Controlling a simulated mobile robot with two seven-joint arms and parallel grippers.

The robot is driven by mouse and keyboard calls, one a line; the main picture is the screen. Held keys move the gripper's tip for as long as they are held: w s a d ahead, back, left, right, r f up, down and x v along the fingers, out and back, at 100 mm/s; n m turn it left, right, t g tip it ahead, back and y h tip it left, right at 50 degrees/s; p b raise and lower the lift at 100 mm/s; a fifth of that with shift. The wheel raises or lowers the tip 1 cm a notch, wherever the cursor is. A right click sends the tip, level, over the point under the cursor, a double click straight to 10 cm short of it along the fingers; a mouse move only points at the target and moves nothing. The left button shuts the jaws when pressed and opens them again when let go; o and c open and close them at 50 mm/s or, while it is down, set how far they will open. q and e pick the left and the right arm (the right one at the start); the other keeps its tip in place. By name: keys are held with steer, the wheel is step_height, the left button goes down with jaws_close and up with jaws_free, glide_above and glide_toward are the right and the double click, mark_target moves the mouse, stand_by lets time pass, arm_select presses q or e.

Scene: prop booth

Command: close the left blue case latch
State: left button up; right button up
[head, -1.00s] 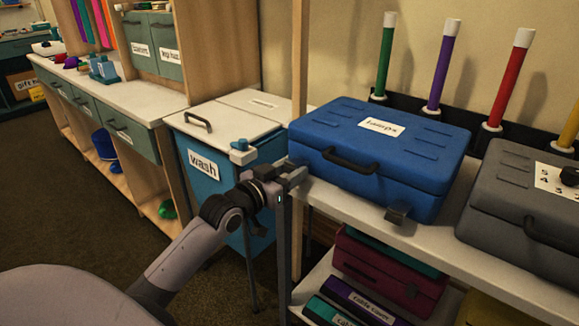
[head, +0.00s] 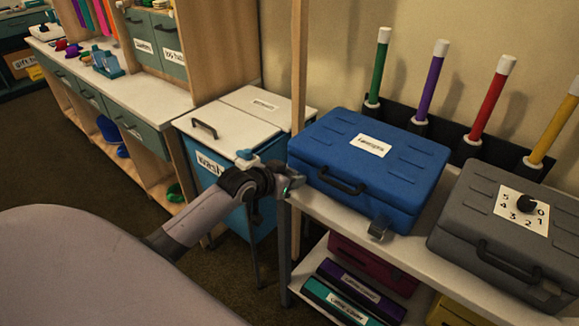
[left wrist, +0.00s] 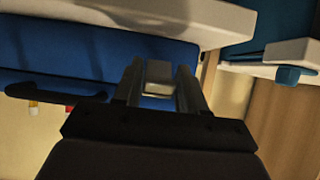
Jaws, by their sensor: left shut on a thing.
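The blue case (head: 400,165) sits lid down on the white shelf, with a black handle on its front. My left gripper (head: 290,184) is at the case's front left corner. In the left wrist view, the left latch (left wrist: 159,76), a small grey block, lies between the two fingers of the left gripper (left wrist: 160,85), which is shut on it. In the head view the gripper hides this latch. The right latch (head: 380,229) juts out from the lower front of the case. My right gripper is not in view.
A grey case (head: 505,225) with a numbered dial stands right of the blue case. Coloured tubes stand in a black rack (head: 460,153) behind. The blue "wash" bin (head: 215,170) is close on the left. A wooden post (head: 299,60) rises behind the gripper.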

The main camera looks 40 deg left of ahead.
mark_target(298, 163)
arm_select(q)
steer(key=shift+w+r+g+p, duration=0.2)
steer(key=shift+r+g+p, duration=0.4)
steer(key=shift+g+p, duration=0.15)
steer(key=shift+w+r+g+p, duration=0.25)
steer(key=shift+g+p, duration=0.1)
steer(key=shift+g, duration=0.4)
steer(key=g, duration=0.1)
steer(key=w+g, duration=0.1)
steer(key=g, duration=0.1)
steer(key=shift+d+r+y, duration=0.1)
steer(key=shift+r+y, duration=0.2)
steer(key=shift+r, duration=0.05)
steer(key=shift+w+r+g, duration=0.1)
steer(key=shift+w+g, duration=0.15)
steer(key=shift+g, duration=0.45)
steer(key=shift+w+r+g, duration=0.1)
steer(key=shift+w+g, duration=0.1)
steer(key=shift+g, duration=0.5)
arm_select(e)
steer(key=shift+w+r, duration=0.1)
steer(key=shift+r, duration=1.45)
arm_select(q)
steer(key=o, duration=1)
steer(key=shift+v, duration=3.55)
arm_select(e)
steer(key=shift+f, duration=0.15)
arm_select(q)
steer(key=shift+w+d, duration=0.1)
steer(key=shift+w, duration=0.1)
